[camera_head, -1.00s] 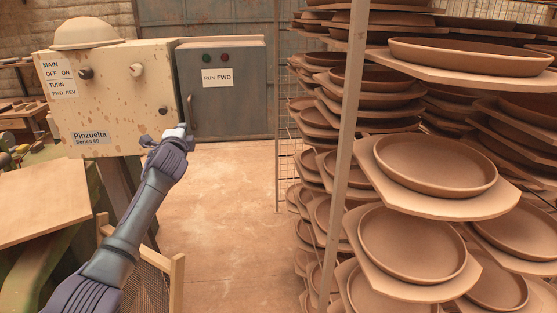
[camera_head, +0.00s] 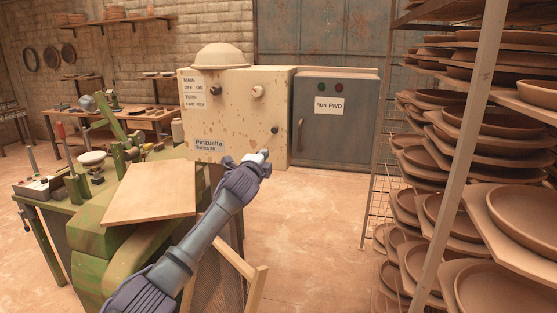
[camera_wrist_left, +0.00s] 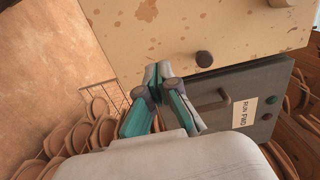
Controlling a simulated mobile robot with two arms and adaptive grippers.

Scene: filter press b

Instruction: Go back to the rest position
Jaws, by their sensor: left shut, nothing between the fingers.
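My left gripper (camera_head: 262,154) reaches in from the bottom of the head view, its tip in front of the lower right part of the cream control box (camera_head: 230,115). In the left wrist view the left gripper (camera_wrist_left: 157,75) has its fingers together with nothing between them. The cream box (camera_wrist_left: 190,30) with a dark knob fills the top of that view. The grey cabinet (camera_head: 335,130) with a handle and a RUN FWD label stands to the right, and it also shows in the left wrist view (camera_wrist_left: 225,90). My right gripper is not in view.
A rack post (camera_head: 470,150) and shelves of clay plates (camera_head: 515,215) stand on the right. A green machine (camera_head: 95,230) with a wooden board (camera_head: 150,190) is on the left. A workbench (camera_head: 150,120) stands behind it. The floor (camera_head: 310,220) between cabinet and rack is clear.

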